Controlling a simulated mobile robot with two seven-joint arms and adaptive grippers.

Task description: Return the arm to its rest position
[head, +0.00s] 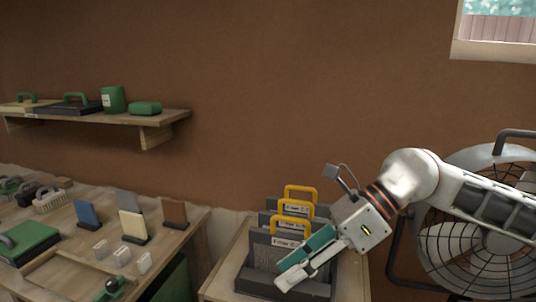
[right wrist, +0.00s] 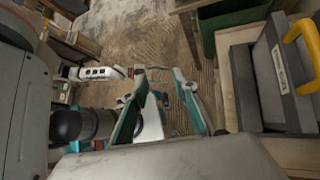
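My right arm comes in from the right in the head view, and its gripper (head: 297,262) points down and left in front of a dark rack (head: 262,286). In the right wrist view, the gripper's two teal-padded fingers (right wrist: 162,112) stand apart. I see no held object between them; a pale shape behind them is unclear. The rack holds grey plates with yellow handles (head: 300,193), and the gripper covers part of it in the head view. In the right wrist view the rack's grey plate (right wrist: 280,75) is right of the fingers.
A wooden stand (head: 217,286) bears the rack. A caged fan (head: 465,245) is close by my right arm. A workbench (head: 70,218) with tools and small upright boards stands left, below a wall shelf (head: 165,116). Floor (right wrist: 145,35) shows past the fingers in the wrist view.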

